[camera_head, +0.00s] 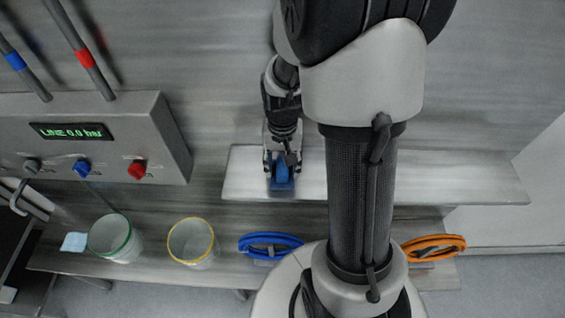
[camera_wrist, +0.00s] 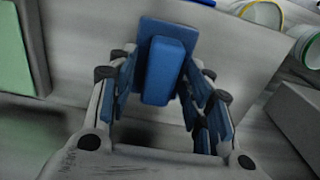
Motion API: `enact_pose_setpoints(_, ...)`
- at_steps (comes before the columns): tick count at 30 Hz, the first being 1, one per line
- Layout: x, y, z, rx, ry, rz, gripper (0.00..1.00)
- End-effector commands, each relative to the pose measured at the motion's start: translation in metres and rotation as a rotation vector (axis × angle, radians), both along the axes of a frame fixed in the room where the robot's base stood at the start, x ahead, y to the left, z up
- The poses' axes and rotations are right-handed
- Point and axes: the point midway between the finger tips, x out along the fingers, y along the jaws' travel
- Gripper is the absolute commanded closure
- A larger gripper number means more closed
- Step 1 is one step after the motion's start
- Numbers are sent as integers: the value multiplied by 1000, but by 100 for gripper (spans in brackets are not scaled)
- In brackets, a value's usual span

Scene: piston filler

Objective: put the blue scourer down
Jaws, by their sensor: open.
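The blue scourer (camera_head: 283,184) is on the pale shelf (camera_head: 440,178), near its left end. In the wrist view the scourer (camera_wrist: 165,68) shows a flat blue plate with a raised blue block as its grip. My gripper (camera_head: 281,164) is at the shelf, over the scourer. In the wrist view my gripper (camera_wrist: 162,88) is open, with its blue-padded fingers on either side of the block. Whether a pad still touches the block cannot be told. The scourer's underside is hidden.
A control box (camera_head: 90,140) with knobs stands at the left. The lower bench holds a green-rimmed bucket (camera_head: 113,238), a yellow-rimmed bucket (camera_head: 192,242), a blue oval item (camera_head: 270,240) and an orange one (camera_head: 433,240). The shelf right of my arm looks clear.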

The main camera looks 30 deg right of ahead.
Motion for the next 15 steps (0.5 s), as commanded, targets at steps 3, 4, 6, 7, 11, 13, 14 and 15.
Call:
enact_pose_setpoints(3,0,0,-2,0,0,0,54)
enact_pose_setpoints(4,0,0,-4,1,1,0,54)
enact_pose_setpoints(6,1,0,2,-1,-3,0,54)
enact_pose_setpoints(7,1,0,6,-1,-4,0,54)
enact_pose_setpoints(11,-3,2,31,-2,-6,1,54)
enact_pose_setpoints(13,-10,5,46,-2,-7,1,54)
enact_pose_setpoints(14,-12,7,53,-3,-8,1,54)
enact_pose_setpoints(15,-11,6,64,-3,-9,0,54)
